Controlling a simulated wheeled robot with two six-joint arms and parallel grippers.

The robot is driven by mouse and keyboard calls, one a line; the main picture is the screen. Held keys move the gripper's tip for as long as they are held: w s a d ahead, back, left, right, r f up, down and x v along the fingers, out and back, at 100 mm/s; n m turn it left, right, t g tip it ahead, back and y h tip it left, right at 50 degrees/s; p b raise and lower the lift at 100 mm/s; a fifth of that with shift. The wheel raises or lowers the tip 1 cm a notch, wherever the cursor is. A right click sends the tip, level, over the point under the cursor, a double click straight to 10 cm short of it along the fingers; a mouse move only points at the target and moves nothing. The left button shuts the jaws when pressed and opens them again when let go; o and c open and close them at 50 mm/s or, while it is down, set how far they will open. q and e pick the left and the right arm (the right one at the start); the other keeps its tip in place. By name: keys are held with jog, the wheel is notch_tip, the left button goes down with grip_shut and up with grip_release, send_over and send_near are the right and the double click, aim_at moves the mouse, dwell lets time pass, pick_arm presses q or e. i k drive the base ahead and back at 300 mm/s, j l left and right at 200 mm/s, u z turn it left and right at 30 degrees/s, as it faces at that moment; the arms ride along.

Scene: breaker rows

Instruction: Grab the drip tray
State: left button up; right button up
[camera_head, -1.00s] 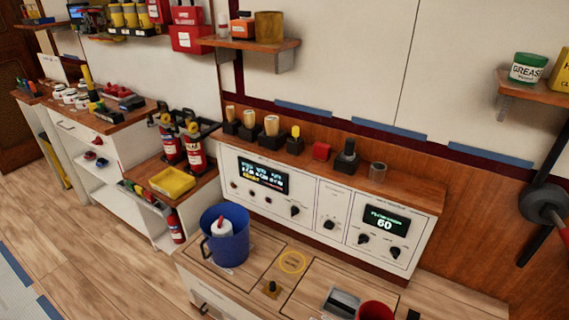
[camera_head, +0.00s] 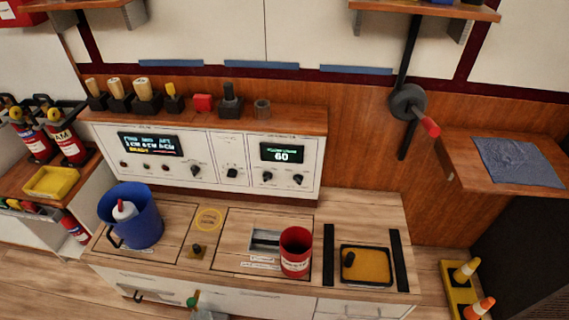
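A shallow black-rimmed tray (camera_head: 344,280) with an amber inside and a dark knob sits on the wooden counter, between two black strips. A small yellow tray (camera_head: 50,182) rests on the wooden shelf at the left, below the fire extinguishers. I cannot tell for certain which of the two is the drip tray. Neither of my grippers shows in the head view.
A blue mug (camera_head: 138,222) holding a white bottle and a red cup (camera_head: 296,252) stand on the counter (camera_head: 350,215). A control panel (camera_head: 225,158) rises behind. A shelf with a grey cloth (camera_head: 518,160) and traffic cones (camera_head: 478,307) are at the right.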

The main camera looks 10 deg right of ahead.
aim_at(360, 265)
jog(key=z, duration=1.2)
jog(key=u, duration=0.3)
jog(key=l+u, duration=0.85)
jog(key=l, duration=0.3)
